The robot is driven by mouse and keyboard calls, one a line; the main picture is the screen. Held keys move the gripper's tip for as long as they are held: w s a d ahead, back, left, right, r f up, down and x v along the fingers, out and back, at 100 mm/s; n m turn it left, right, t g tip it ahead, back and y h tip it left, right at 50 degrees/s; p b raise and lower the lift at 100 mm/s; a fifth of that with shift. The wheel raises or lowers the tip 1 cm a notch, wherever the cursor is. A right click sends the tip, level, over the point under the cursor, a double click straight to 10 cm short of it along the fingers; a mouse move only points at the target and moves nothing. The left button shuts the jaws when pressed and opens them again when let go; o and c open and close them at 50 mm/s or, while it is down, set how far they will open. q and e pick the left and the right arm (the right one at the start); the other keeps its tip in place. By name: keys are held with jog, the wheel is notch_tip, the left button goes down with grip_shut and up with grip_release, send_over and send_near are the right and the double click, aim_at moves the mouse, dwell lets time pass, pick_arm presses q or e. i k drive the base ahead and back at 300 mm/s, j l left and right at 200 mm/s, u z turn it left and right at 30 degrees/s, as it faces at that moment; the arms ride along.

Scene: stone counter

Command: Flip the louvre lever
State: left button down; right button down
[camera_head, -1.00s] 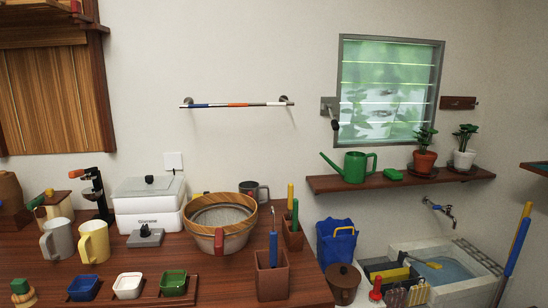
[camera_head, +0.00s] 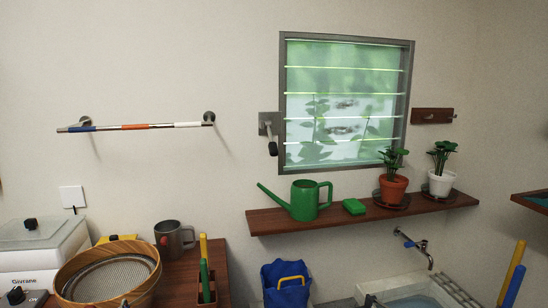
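The louvre lever (camera_head: 271,138) is a short metal handle with a dark knob at its lower end, hanging down from a grey wall plate (camera_head: 267,122). The plate is just left of the louvre window (camera_head: 345,104). The window has several horizontal slats in a grey frame, with light and leaf shapes showing through. Neither of my grippers is in view.
A wooden shelf (camera_head: 357,219) below the window holds a green watering can (camera_head: 304,201), a green sponge-like block (camera_head: 354,207) and two potted plants. A striped rail (camera_head: 140,126) is on the wall at left. A counter (camera_head: 186,280) with a wide sieve bowl is lower left; a sink (camera_head: 404,289) is lower right.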

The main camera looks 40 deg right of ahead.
aim_at(272, 146)
jog(key=i+l+u, duration=0.15)
jog(key=l, duration=1.05)
jog(key=l+u, duration=0.15)
jog(key=l, duration=1.05)
